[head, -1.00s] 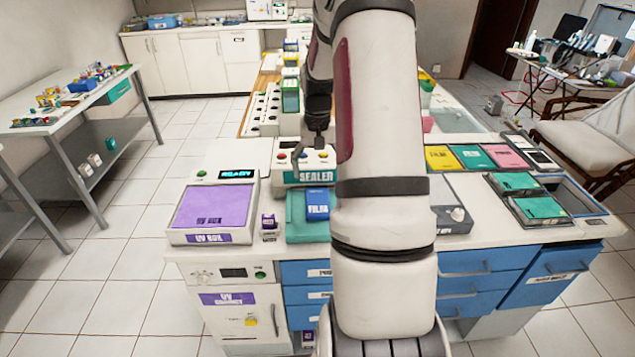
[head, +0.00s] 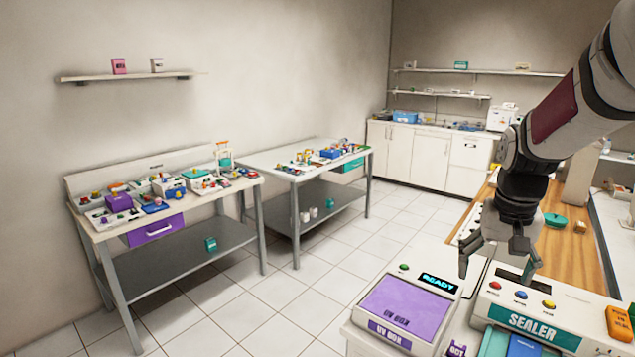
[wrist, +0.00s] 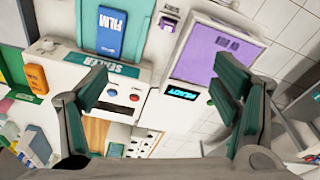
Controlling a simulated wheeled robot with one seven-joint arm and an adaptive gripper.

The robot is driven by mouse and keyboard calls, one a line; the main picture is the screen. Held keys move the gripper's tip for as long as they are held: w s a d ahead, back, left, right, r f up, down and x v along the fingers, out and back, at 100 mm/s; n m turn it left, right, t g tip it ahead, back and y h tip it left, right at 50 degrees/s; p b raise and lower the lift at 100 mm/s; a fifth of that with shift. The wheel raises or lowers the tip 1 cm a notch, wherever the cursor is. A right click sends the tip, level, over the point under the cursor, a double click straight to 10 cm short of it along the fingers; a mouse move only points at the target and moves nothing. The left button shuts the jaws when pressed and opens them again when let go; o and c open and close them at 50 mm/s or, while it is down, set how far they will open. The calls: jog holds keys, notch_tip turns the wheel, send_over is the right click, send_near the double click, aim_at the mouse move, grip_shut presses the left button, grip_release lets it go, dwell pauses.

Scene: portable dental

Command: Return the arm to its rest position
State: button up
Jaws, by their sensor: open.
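My arm enters at the upper right of the head view and hangs its gripper (head: 498,272) downward. The gripper is open, its two fingers spread wide and nothing between them. In the head view it shows over the gap between the UV box (head: 405,303) and the sealer (head: 545,312). The wrist view shows the open gripper (wrist: 160,92) with green finger pads, and the sealer (wrist: 120,92) and purple-lidded UV box (wrist: 215,52) beyond them. The exact height of the fingers above the counter is hard to tell.
A blue film pack (wrist: 112,30) lies in front of the sealer. An orange block (head: 620,324) sits on the sealer's right end. Two cluttered side tables (head: 165,200) (head: 300,165) stand at left. The tiled floor (head: 290,290) between them and the counter is clear.

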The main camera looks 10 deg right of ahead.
jog(key=s+a+r+n+t, duration=0.2)
jog(key=s+a, duration=0.5)
jog(key=a, duration=0.4)
jog(key=s+a+r+n+t+y, duration=0.1)
jog(key=s+a+r+n, duration=0.3)
jog(key=s+a, duration=0.4)
jog(key=a+r+t, duration=0.1)
jog(key=a, duration=0.1)
jog(key=shift+s+a, duration=0.3)
jog(key=shift+a, duration=0.1)
jog(key=shift+r, duration=0.1)
